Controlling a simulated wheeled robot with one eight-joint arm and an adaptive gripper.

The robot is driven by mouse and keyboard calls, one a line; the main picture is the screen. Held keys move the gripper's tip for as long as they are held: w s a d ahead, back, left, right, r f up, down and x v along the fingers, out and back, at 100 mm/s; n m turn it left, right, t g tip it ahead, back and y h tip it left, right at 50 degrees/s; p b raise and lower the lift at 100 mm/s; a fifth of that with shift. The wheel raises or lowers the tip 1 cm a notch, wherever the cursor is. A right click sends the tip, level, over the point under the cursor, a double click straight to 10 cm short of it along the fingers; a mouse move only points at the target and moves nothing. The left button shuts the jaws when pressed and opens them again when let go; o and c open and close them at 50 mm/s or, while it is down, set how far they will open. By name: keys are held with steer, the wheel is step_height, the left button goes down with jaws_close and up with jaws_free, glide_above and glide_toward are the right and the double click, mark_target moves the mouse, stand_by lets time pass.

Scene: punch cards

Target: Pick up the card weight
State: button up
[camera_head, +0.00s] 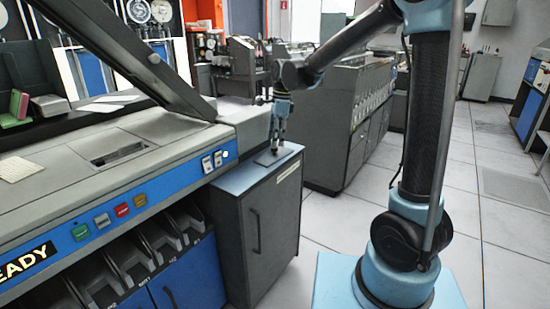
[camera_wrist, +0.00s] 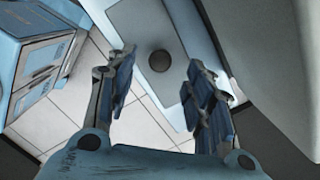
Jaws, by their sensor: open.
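The card weight looks like a flat grey plate (camera_wrist: 135,25) with a dark round knob (camera_wrist: 160,60) on top. In the head view the card weight (camera_head: 266,159) is a small dark shape on the blue top of a low grey cabinet. My gripper (camera_head: 277,149) points down just over it, at the right side of that top. In the wrist view my gripper (camera_wrist: 161,68) is open, with one finger on each side of the knob in the picture. Nothing is between the fingers that I can tell. The exact height above the knob is unclear.
The cabinet (camera_head: 270,225) abuts a large grey card machine (camera_head: 125,150) with a raised slanted cover (camera_head: 125,55) and coloured buttons. Another grey machine (camera_head: 340,120) stands behind. The tiled floor (camera_head: 470,200) to the right is clear.

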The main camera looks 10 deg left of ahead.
mark_target(275, 148)
steer(key=shift+s+a+f, duration=0.1)
steer(key=shift+a+f, duration=0.1)
steer(key=shift+f, duration=1.1)
steer(key=shift+s+a+f, duration=0.1)
steer(key=shift+a+f, duration=0.05)
steer(key=shift+f, duration=1.1)
jaws_close()
